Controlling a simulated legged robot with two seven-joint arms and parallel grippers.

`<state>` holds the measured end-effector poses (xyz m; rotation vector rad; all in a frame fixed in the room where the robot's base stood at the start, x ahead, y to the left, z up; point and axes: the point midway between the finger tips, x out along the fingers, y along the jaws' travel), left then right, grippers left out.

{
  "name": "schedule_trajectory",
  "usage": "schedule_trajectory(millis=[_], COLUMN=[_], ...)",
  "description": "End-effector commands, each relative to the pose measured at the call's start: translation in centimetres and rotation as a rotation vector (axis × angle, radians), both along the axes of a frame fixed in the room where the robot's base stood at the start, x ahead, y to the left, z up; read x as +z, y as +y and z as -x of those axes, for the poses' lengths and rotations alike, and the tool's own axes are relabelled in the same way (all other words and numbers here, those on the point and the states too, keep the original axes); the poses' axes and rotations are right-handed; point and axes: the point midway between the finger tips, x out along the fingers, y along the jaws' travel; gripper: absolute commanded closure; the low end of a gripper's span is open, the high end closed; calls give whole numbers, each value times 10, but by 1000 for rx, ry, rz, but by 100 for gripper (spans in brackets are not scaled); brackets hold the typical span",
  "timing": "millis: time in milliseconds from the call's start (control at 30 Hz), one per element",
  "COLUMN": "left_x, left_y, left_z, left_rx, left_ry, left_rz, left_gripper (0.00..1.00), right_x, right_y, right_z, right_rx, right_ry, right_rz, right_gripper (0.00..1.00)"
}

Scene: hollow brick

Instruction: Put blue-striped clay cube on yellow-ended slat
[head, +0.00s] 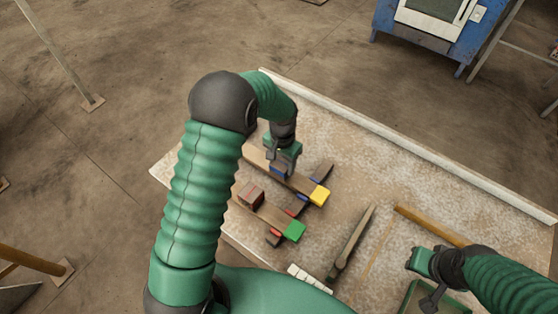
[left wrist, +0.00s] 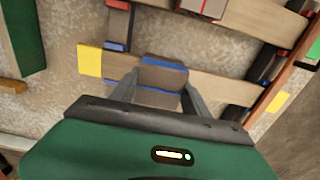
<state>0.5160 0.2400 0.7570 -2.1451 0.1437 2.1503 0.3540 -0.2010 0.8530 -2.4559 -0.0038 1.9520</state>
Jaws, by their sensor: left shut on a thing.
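The blue-striped clay cube (left wrist: 162,74) is grey-brown with blue edges and sits between the two fingers of my left gripper (left wrist: 160,94). In the head view my left gripper (head: 281,164) is shut on this cube (head: 279,171), pointing down. The yellow-ended slat (head: 303,185) lies directly under the cube, with a yellow end at its right; the slat (left wrist: 225,88) also runs behind the cube in the left wrist view. I cannot tell whether the cube touches it. My right gripper (head: 422,262) is at the lower right, and its jaws are unclear.
A green-ended slat (head: 270,213) bears a red-striped cube (head: 251,193). Dark crosspieces (head: 322,172) with blue and red marks lie by the slats. The upper right tabletop is clear.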

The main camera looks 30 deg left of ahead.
Motion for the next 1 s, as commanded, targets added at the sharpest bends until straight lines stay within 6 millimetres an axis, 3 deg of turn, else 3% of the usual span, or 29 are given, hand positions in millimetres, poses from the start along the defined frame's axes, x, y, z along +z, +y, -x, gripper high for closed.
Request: schedule_trajectory(millis=[167,400,700,733,900,1000], left_x=[-3,-36,-40,-40,-39,-39], left_y=[18,18,19,19,19,19], left_z=[-25,-26,-26,-26,-26,-26], left_rx=[1,-1,-1,-1,-1,-1], left_ry=[-2,2,-1,-1,-1,-1], left_rz=[0,-1,0,0,-1,-1], left_gripper=[86,86,86,44,24,24], right_x=[-1,-6,-7,-7,-6,-6], right_y=[0,0,0,0,0,0], right_z=[0,0,0,0,0,0], right_rx=[1,1,1,1,1,1], right_ry=[0,0,0,0,0,0], right_rz=[0,0,0,0,0,0], right_gripper=[72,72,72,72,72,72])
